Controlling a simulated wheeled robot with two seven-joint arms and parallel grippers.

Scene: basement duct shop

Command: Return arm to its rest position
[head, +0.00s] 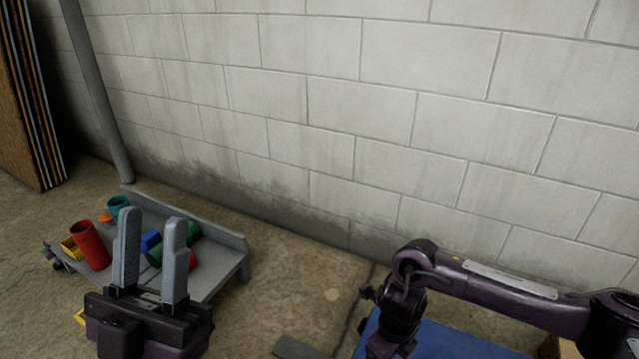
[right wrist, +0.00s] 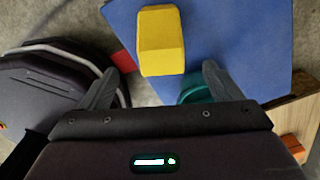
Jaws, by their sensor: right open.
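My left gripper (head: 151,214) stands upright at the lower left of the head view. Its two grey fingers are apart with nothing held between them. My right arm (head: 500,285) comes in from the right in the head view and bends down over a blue surface (head: 440,340); its gripper is out of that view. In the right wrist view the right gripper (right wrist: 158,80) is open, its fingers spread. A yellow block (right wrist: 162,40) shows beyond the fingertips on the blue surface (right wrist: 235,40). I cannot tell how far below the fingers it is.
A grey cart (head: 225,262) behind my left gripper holds a red cylinder (head: 90,246), a teal cup (head: 117,206), a blue block (head: 150,239) and other pieces. A block wall (head: 400,120) closes the back. A teal thing (right wrist: 194,91) is partly hidden by a right finger.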

